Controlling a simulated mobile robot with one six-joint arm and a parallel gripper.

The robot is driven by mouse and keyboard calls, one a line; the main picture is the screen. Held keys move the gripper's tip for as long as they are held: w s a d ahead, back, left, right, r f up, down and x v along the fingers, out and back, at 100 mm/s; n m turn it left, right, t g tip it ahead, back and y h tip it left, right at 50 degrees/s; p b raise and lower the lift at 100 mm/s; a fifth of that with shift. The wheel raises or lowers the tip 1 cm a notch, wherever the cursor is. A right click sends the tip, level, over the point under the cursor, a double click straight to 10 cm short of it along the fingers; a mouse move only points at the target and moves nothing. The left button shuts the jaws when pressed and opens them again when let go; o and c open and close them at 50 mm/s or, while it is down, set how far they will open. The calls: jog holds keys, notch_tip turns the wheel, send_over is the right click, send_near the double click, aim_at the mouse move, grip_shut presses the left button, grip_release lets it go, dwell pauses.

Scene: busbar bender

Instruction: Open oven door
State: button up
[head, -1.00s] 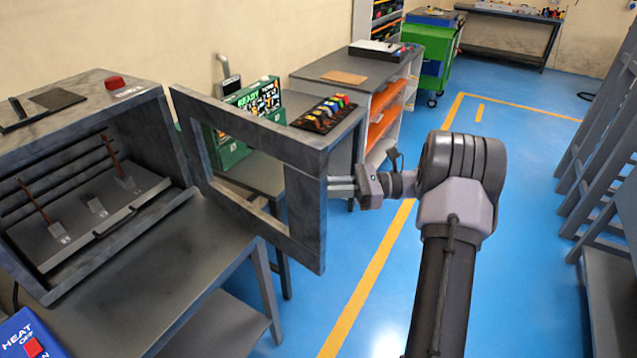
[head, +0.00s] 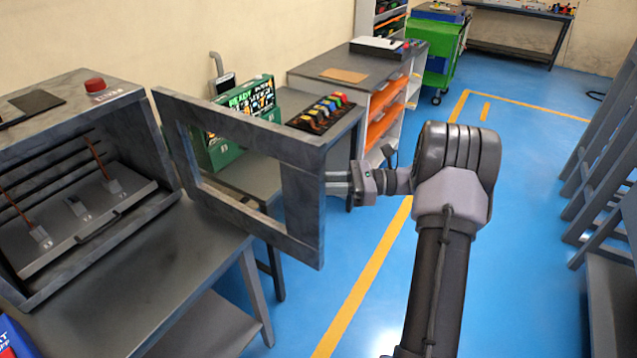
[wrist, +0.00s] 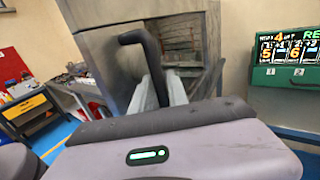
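The oven (head: 60,110) stands at the left of the head view with its front open. Its framed door (head: 305,205) is swung far out to the right, so the dark inside with racks shows. My gripper (head: 335,183) is at the door's free right edge, with two fingers seen slightly apart. In the wrist view, a black bent handle (wrist: 136,37) runs down by my grey fingers (wrist: 160,92). Whether they clamp it cannot be told. The handle is hidden in the head view.
The oven stands on a grey bench (head: 175,270). A green box (head: 240,120) and a tray of coloured pieces (head: 320,113) are behind the door. Grey racks (head: 605,160) line the right side. The blue floor (head: 520,250) between is clear.

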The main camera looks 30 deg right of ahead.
jog(key=shift+o, duration=1.1)
jog(key=shift+w, duration=0.1)
jog(key=p+v, duration=0.3)
jog(key=v, duration=1.4)
jog(key=shift+d, duration=0.25)
